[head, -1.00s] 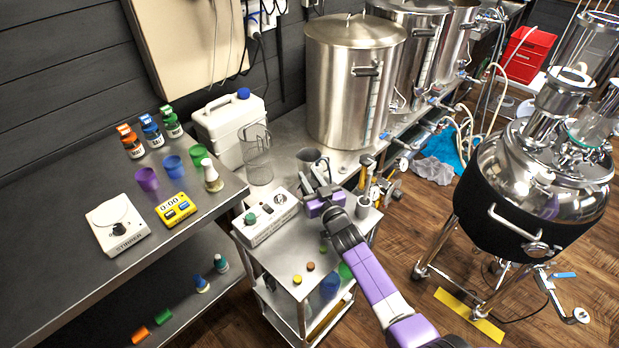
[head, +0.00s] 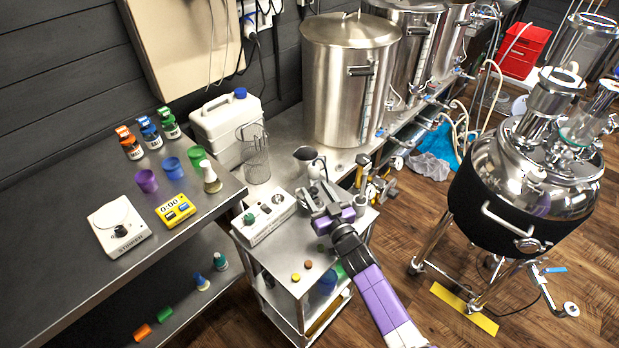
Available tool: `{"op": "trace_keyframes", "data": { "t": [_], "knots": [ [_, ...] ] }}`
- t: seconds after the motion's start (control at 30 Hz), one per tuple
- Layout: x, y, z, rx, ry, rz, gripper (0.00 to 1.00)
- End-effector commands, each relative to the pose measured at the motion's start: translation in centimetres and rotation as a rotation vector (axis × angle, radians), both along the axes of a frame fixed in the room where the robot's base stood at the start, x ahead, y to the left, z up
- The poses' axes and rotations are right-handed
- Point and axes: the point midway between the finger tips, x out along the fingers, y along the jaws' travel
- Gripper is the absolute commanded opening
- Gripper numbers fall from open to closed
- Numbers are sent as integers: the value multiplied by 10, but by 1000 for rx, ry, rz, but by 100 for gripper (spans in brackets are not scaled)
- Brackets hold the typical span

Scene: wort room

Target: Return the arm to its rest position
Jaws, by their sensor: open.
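My gripper (head: 317,197) is at the end of my purple and grey arm, over the back part of the small steel cart (head: 273,262). It is open, and I see nothing held between its fingers. A white control box (head: 265,219) with a green knob is on the cart, left of the gripper. My arm reaches in from the bottom right and hides part of the cart's right side.
A dark bench (head: 70,235) on the left holds a white stirrer (head: 118,226), a yellow timer (head: 175,210), cups and bottles. Steel kettles (head: 349,85) stand behind. A jacketed steel tank (head: 512,195) stands at the right. Wooden floor (head: 405,225) is open between cart and tank.

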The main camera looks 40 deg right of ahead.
Motion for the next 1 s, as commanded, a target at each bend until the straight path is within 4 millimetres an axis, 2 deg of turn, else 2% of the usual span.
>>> {"op": "trace_keyframes", "data": {
  "t": [0.1, 0.3, 0.77, 0.9, 1.0],
  "knots": [
    [-22, 9, 0, 0, 2, 1, 48],
    [-42, 17, 0, -1, 0, 2, 48],
    [-48, 17, -1, -28, 14, -3, 48],
    [-49, 9, 33, -84, -22, -32, 48],
    [-69, 24, 47, -98, -35, -41, 48]
  ]
}}
